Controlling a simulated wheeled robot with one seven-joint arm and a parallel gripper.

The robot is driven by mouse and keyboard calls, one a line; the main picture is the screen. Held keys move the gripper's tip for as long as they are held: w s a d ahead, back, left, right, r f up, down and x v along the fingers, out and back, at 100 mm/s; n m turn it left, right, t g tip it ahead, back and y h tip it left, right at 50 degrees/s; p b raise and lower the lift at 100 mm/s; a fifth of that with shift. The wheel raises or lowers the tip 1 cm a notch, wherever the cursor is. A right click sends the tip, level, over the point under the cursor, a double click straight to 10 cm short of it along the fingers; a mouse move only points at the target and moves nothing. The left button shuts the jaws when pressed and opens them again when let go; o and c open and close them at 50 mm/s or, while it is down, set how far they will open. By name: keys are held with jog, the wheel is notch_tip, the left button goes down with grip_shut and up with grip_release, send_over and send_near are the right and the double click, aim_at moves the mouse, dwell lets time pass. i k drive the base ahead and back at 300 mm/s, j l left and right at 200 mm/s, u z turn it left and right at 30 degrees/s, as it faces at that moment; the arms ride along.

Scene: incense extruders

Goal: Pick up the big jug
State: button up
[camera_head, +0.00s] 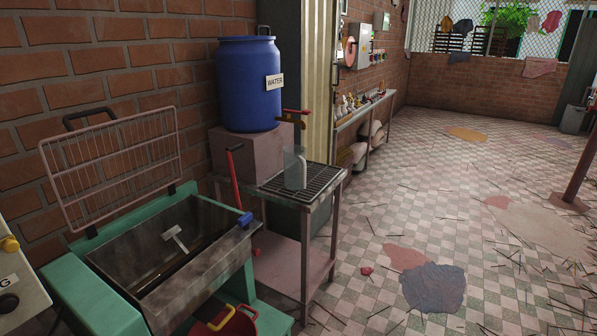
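A clear, see-through jug (294,168) stands upright on a dark metal grate (310,184) on a small metal table, near the middle of the view. It is directly below the brass tap of the blue water barrel. Its outline is faint, and a pale handle-like part shows at its front. I take this to be the big jug. My gripper is not in view.
The blue barrel (249,84) labelled WATER sits on a block (252,146) against the brick wall. A green machine with a metal trough (165,262) stands at the left front. Red containers (232,322) sit low at the front. The tiled floor at right has scattered sticks.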

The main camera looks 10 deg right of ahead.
aim_at(294, 155)
jog(key=i+u, duration=0.1)
jog(key=u, duration=0.4)
jog(key=i+l+u, duration=0.7)
jog(key=l, duration=0.25)
jog(key=i+l, duration=0.45)
jog(key=l, duration=0.3)
jog(key=i+l+u, duration=0.1)
jog(key=i+l, duration=0.35)
jog(key=l, duration=0.3)
jog(key=i+l, duration=0.2)
jog(key=l, duration=0.2)
jog(key=i+l+u, duration=0.1)
jog(key=i+l, duration=0.15)
jog(key=l, duration=0.15)
